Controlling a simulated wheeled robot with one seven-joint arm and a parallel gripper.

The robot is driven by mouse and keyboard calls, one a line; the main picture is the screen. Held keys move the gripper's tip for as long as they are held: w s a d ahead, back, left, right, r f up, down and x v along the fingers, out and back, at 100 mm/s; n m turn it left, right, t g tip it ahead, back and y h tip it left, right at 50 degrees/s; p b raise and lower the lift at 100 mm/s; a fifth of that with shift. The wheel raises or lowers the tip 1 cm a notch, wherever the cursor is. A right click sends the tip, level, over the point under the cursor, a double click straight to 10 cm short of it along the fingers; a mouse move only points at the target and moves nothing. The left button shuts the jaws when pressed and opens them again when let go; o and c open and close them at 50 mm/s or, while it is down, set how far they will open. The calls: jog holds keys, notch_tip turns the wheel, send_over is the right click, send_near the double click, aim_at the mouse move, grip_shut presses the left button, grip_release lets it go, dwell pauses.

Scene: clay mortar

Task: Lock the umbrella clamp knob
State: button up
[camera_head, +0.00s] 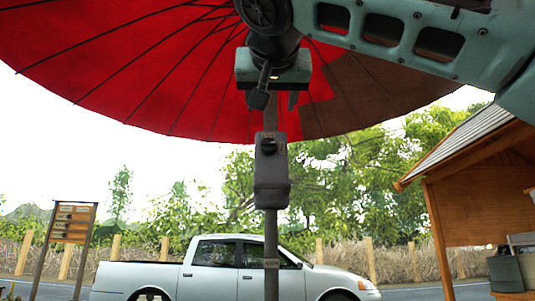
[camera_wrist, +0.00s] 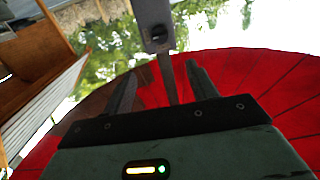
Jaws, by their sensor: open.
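The umbrella clamp (camera_head: 271,185) is a dark grey box on the upright pole (camera_head: 271,228). Its small dark round knob (camera_head: 268,146) is on the upper front face. In the wrist view the clamp (camera_wrist: 152,12) and knob (camera_wrist: 159,38) show at the top, upside down. My gripper (camera_head: 274,106) is open and empty, fingers pointing down, above the clamp and apart from the knob. In the wrist view the pole appears between the spread fingers of my gripper (camera_wrist: 160,70); I cannot tell the depth between them. The red umbrella canopy (camera_head: 130,60) spreads overhead.
My arm crosses the upper right. A silver pickup truck (camera_head: 210,275) stands behind the pole. A wooden signboard (camera_head: 72,222) is at left and a wooden stall (camera_head: 480,200) at right. The space directly beside the clamp looks clear.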

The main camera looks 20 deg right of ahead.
aim_at(269, 143)
jog(key=p+x, duration=0.6)
jog(key=x, duration=1)
jog(key=shift+w+r, duration=0.1)
jog(key=shift+w+d, duration=0.1)
jog(key=shift+w, duration=0.4)
jog(key=c, duration=1)
